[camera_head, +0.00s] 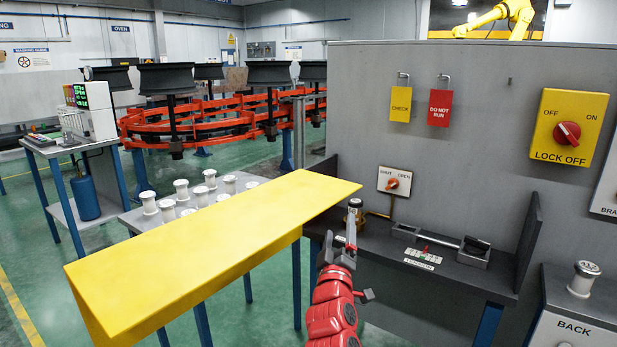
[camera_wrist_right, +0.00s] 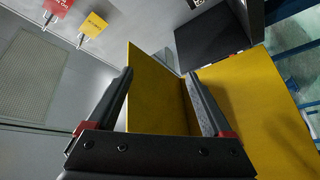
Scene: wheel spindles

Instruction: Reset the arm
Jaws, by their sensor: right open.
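My right arm (camera_head: 332,312) is red and comes up from the bottom of the head view. Its gripper (camera_head: 338,250) is at the right edge of the yellow panel, in front of the dark bench. In the right wrist view the gripper (camera_wrist_right: 160,85) is open, its two dark fingers spread apart. Yellow surfaces (camera_wrist_right: 155,95) show between and beyond the fingers; I cannot tell whether they touch. I see nothing held. My left gripper is not in view.
A yellow panel (camera_head: 210,255) fills the left foreground. Several white spindles (camera_head: 181,189) stand behind it. The dark bench (camera_head: 450,275) carries a tension fixture (camera_head: 440,243). A grey wall holds a yellow CHECK tag (camera_head: 400,104), a red tag (camera_head: 440,107) and a lock-off switch (camera_head: 569,128).

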